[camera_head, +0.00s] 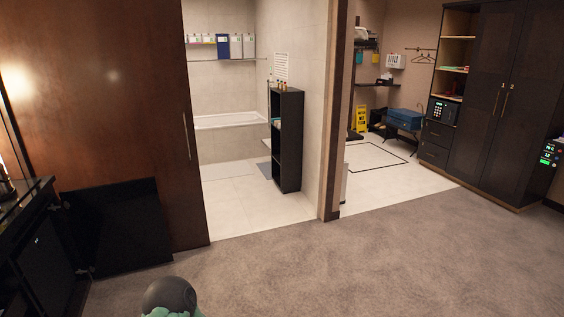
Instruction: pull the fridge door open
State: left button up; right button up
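A low black cabinet (45,262) stands at the left edge, under a dark counter top. Its dark front looks like the fridge, seen at a steep angle. A flat black panel (118,228) stands beside it, in front of the brown wooden wall. I cannot tell whether this panel is the fridge door standing open or a separate piece. No handle can be made out on either. Neither of my grippers shows. Only a rounded dark grey and mint green part, which looks like my own arm, shows at the bottom edge.
The grey carpet (340,255) is clear across the middle and right. A brown sliding door (115,90) with a vertical handle stands behind the panel. A black shelf (288,140) stands in the tiled bathroom. A dark wardrobe (490,110) is at the right.

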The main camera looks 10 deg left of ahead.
aim_at(42, 263)
jog(key=i+u, duration=0.2)
jog(key=i, duration=0.35)
jog(key=i+l+u, duration=0.2)
jog(key=i, duration=0.3)
jog(key=i+l+u, duration=0.25)
jog(key=i, duration=0.3)
jog(key=i+l+u, duration=0.2)
jog(key=i, duration=0.3)
jog(key=i+j+u, duration=0.3)
jog(key=u, duration=0.15)
jog(key=i+j+u, duration=0.15)
jog(key=i+u, duration=1.1)
jog(key=i+l+u, duration=0.25)
jog(key=u, duration=0.2)
jog(key=i+j+u, duration=0.15)
jog(key=i, duration=0.25)
jog(key=i+j+u, duration=0.15)
jog(key=i, duration=0.3)
jog(key=i+j+u, duration=0.2)
jog(key=i, duration=0.25)
